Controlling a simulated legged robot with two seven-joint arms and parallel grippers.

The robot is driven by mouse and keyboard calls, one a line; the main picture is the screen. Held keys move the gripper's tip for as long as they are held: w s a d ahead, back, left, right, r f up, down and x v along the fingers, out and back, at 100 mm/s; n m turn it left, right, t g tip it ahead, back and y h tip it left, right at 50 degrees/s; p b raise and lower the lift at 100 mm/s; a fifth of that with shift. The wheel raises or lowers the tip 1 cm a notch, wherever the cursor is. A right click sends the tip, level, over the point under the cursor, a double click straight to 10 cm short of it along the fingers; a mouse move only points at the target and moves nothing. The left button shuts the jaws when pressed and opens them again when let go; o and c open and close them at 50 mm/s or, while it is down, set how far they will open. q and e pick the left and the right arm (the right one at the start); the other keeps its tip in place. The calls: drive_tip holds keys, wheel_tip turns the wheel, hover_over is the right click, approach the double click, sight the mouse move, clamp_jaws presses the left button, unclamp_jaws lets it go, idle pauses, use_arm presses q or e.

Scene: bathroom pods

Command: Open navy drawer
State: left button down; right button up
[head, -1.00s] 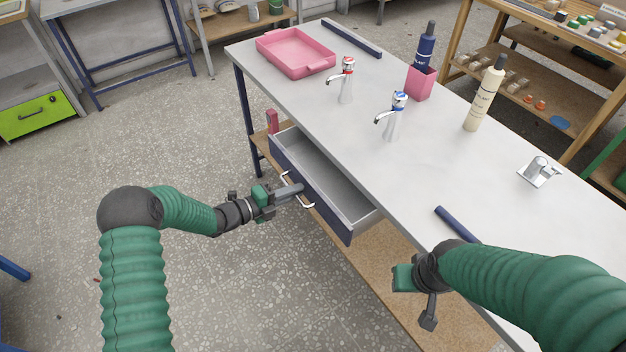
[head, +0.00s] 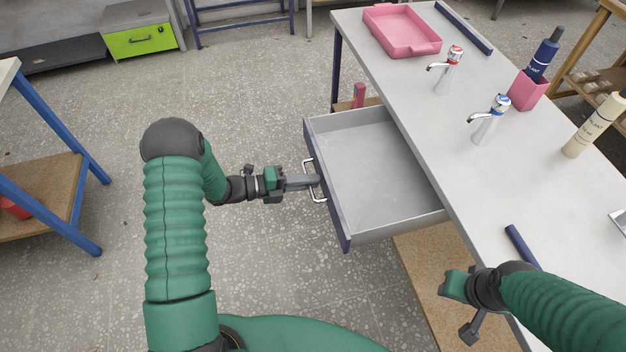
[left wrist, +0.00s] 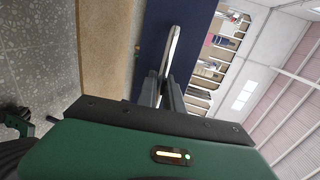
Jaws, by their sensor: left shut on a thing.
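The navy drawer (head: 328,192) is pulled well out from under the white table, and its grey inside is empty. Its chrome handle (head: 313,186) is on the navy front. My left gripper (head: 316,182) is shut on the handle. The left wrist view shows the handle (left wrist: 172,50) between the two fingers (left wrist: 163,90), with the navy front behind it. My right gripper (head: 466,307) is over the table's front edge at lower right, away from the drawer. Its fingers seem spread, with nothing between them.
The tabletop (head: 420,110) carries a pink tray (head: 402,32), two taps, a pink cup (head: 526,90) with a navy bottle and a cream bottle (head: 595,125). A blue-legged table (head: 60,195) stands at left. The speckled floor before the drawer is clear.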

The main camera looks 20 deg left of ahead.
use_arm(q)
drive_tip(key=shift+s+f, duration=0.1)
drive_tip(key=shift+f, duration=0.15)
drive_tip(key=c, duration=1.5)
unclamp_jaws()
drive_tip(key=shift+r, duration=0.1)
drive_tip(key=shift+a+r, duration=0.1)
drive_tip(key=shift+a, duration=0.1)
drive_tip(key=v, duration=1.6)
drive_tip(key=shift+a, duration=0.25)
drive_tip(key=shift+s, duration=0.1)
